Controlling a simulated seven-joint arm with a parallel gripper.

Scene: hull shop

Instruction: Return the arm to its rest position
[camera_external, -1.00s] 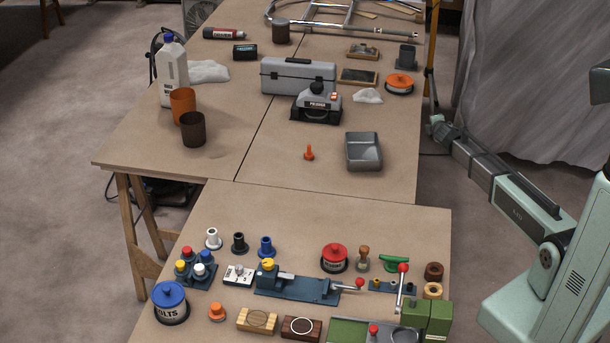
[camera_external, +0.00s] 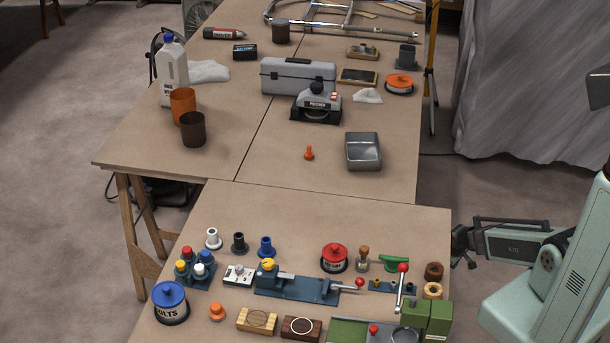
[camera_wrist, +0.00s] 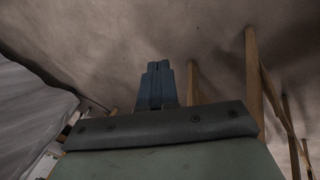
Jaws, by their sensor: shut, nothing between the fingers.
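My gripper (camera_wrist: 156,84) shows in the wrist view with its two dark fingers together and nothing between them. It points at the bare floor. In the external view my arm reaches in from the right, and its dark wrist end (camera_external: 461,240) is beside the right edge of the near table. The gripper looks apart from every object on the tables.
The near table (camera_external: 330,208) holds several jars, pegs, a blue vise (camera_external: 297,287) and a green press (camera_external: 427,320) near its right edge. A grey curtain (camera_external: 530,80) hangs at the right. Wooden table legs (camera_wrist: 254,75) show in the wrist view. The floor between is clear.

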